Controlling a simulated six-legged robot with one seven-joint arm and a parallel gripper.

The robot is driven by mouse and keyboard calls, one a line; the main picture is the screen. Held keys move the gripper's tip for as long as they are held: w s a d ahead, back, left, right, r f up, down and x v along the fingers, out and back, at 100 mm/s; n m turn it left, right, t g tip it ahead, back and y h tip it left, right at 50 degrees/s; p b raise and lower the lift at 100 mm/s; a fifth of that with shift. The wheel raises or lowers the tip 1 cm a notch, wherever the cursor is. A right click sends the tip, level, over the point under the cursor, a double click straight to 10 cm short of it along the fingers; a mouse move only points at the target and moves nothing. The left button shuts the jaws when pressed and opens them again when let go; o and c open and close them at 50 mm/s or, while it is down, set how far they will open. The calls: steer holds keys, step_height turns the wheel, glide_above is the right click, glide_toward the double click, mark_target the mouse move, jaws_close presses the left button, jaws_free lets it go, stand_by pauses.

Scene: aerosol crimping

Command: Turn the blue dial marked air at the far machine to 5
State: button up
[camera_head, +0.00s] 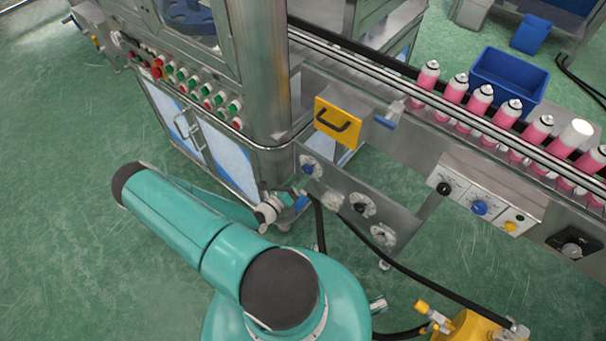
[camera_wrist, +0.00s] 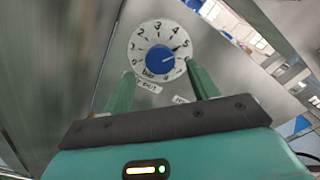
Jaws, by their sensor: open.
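A blue dial (camera_wrist: 160,59) with a white numbered face shows ahead in the wrist view. Its scale runs around the knob, with 3 near the top and 5 at the upper right. A mark on the knob appears to point right, near or past 5; the exact value is unclear. My gripper (camera_wrist: 160,72) is open, with one finger at the dial's lower left and one at its lower right. Contact cannot be told. In the head view my gripper (camera_head: 296,190) is by the blue dial (camera_head: 308,168) on the panel's left end. The small labels are not clearly readable.
Another blue knob (camera_head: 479,208) is farther right, below a conveyor of pink cans (camera_head: 480,103). Black hoses pass below the panel.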

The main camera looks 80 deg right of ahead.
steer(key=v, duration=1)
steer(key=w+a+r+m+y, duration=0.3)
steer(key=w+a+r+m, duration=0.2)
steer(key=r, duration=0.3)
steer(key=w+a+r+m+t+y, duration=0.1)
steer(key=w+a+r+m+y, duration=0.4)
steer(key=r, duration=0.3)
steer(key=w+a+r+m+y, duration=0.2)
steer(key=w+a+r+m, duration=0.35)
steer(key=r, duration=0.25)
steer(key=s+a+r+m+t+y, duration=0.1)
steer(key=a+r+m+t+y, duration=0.2)
steer(key=a+r, duration=0.6)
steer(key=s+a+r+m+t+y, duration=0.1)
steer(key=a+r+m+t+y, duration=0.2)
steer(key=a+r+t, duration=0.5)
step_height(320, 180, up, 8)
steer(key=shift+s+a+f+t+y, duration=0.25)
steer(key=shift+s+a+t+y, duration=0.1)
steer(key=shift+a, duration=0.2)
steer(key=shift+m, duration=0.25)
